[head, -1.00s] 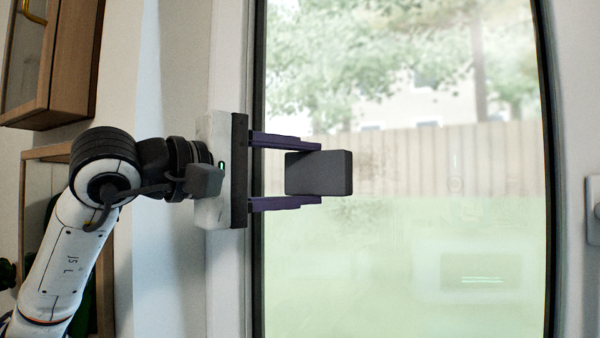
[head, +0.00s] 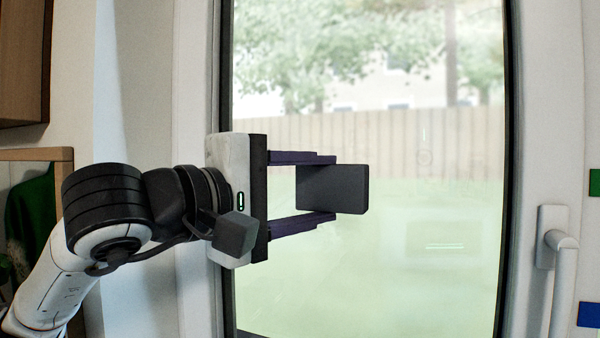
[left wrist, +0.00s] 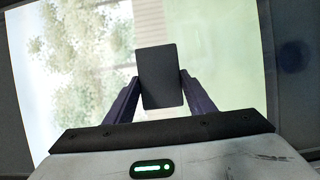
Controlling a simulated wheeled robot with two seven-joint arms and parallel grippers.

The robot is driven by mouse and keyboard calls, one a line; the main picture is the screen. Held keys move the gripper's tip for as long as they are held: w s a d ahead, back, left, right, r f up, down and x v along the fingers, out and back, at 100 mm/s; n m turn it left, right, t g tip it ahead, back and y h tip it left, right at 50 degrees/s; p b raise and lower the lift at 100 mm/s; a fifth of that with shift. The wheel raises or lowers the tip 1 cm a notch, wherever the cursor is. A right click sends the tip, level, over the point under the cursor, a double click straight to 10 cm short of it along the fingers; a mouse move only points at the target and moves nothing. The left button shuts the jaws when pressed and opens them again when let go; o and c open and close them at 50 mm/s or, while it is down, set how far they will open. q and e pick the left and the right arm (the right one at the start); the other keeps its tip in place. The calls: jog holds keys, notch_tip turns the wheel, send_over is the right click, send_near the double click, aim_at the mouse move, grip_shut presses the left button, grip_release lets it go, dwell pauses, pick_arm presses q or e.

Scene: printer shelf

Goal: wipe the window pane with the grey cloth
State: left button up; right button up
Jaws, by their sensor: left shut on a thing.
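The grey cloth (head: 335,189) shows as a dark grey block in front of the window pane (head: 430,230). My left gripper (head: 320,190) comes in from the left and is shut on the cloth, with one purple finger above it and one below. In the left wrist view the cloth (left wrist: 159,77) stands between the two fingertips, with the pane (left wrist: 220,60) behind it. I cannot tell whether the cloth touches the glass. The pane shows trees and a fence, with a pale hazy lower part. My right gripper is not in view.
A white window frame with dark edging surrounds the pane. A white handle (head: 560,265) sticks out at the right. Green (head: 594,182) and blue (head: 589,315) squares sit at the right edge. A wooden cabinet (head: 22,65) and a wood-framed shelf (head: 35,155) stand at the left.

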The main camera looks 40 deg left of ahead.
pick_arm(q)
jog(key=shift+w+d+r+p, duration=0.1)
jog(key=shift+w+d+p, duration=0.05)
jog(key=shift+d+p, duration=0.35)
jog(key=shift+w+d+r+p, duration=0.1)
jog(key=shift+w+d+p, duration=0.05)
jog(key=shift+d+p, duration=0.3)
jog(key=shift+w+d+f, duration=0.1)
jog(key=shift+d+f, duration=0.15)
jog(key=shift+d, duration=0.1)
jog(key=shift+w+d, duration=0.2)
jog(key=shift+d, duration=0.4)
jog(key=b, duration=0.5)
send_near(351, 190)
jog(key=w+d, duration=0.2)
jog(key=w, duration=0.1)
jog(key=shift+d+r, duration=0.1)
jog(key=shift+d, duration=0.25)
jog(key=s, duration=0.1)
jog(key=s+b, duration=0.1)
jog(key=shift+s+d, duration=0.35)
jog(key=shift+d, duration=0.05)
